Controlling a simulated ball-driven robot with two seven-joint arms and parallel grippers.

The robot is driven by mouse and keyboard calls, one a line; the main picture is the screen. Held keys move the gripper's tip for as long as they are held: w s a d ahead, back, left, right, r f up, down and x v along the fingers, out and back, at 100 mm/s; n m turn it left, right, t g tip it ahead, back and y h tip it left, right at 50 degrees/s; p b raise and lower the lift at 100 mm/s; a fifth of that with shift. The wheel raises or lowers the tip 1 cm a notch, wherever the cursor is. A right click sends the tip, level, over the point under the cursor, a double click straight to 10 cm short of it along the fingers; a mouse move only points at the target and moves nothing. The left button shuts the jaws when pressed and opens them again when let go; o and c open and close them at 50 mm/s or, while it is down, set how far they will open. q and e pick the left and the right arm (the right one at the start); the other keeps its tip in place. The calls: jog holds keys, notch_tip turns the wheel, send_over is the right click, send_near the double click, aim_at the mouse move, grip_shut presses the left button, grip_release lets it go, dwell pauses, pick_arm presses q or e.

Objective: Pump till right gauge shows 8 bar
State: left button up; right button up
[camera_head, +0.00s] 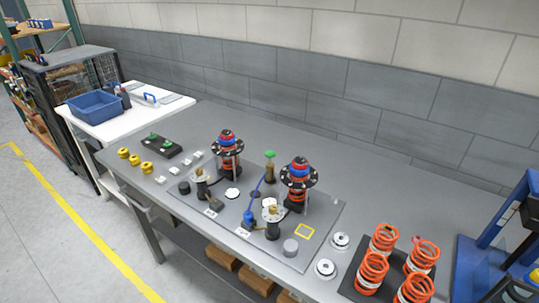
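The grey fixture plate (322,221) lies on the workbench and carries two upright strut assemblies with orange springs and blue and red tops, a left one (227,148) and a right one (298,178). In front of the right strut stands a dark cylinder with a round pale gauge-like top (271,213); a similar unit (200,179) stands at left. Their readings are too small to make out. A green-topped upright part (270,160), possibly the pump, stands between the struts. A blue hose (257,190) runs down to a blue fitting (249,218). Neither gripper is in view.
Several loose orange springs (372,272) stand on a dark mat at right, near a blue frame (500,232). Yellow parts (135,160) and a black block with green knobs (161,146) sit at left. A blue bin (95,105) is on the white side table. The bench behind the plate is clear.

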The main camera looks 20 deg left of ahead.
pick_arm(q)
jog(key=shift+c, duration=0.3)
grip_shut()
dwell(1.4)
